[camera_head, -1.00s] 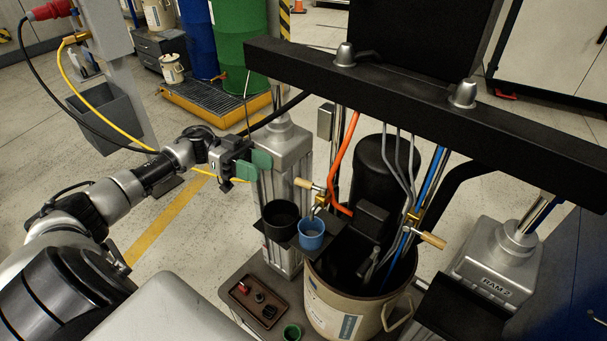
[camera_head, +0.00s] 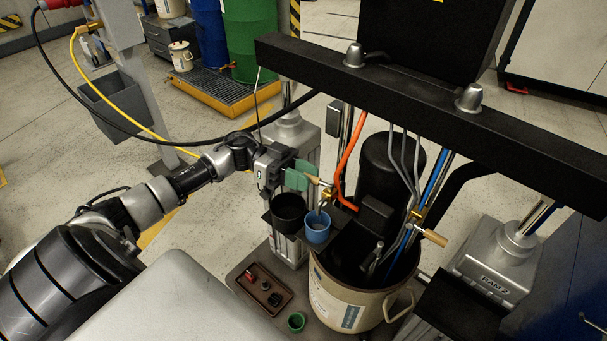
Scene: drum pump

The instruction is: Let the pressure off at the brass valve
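A brass valve (camera_head: 326,194) with a short light wooden handle (camera_head: 313,180) sits at the left of the pump, by the orange hose. My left gripper (camera_head: 299,175) has green finger pads and is at the outer end of this handle. Its pads look apart; I cannot tell whether they touch the handle. A second brass valve (camera_head: 417,215) with a wooden handle (camera_head: 435,237) sits on the right side, by the blue hose. My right gripper is not in view.
A black cup (camera_head: 288,208) and a blue cup (camera_head: 318,229) sit on a bracket just below my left gripper. A beige drum (camera_head: 345,307) stands under the pump. A black crossbeam (camera_head: 420,115) spans above. A tray (camera_head: 262,292) with small parts lies below.

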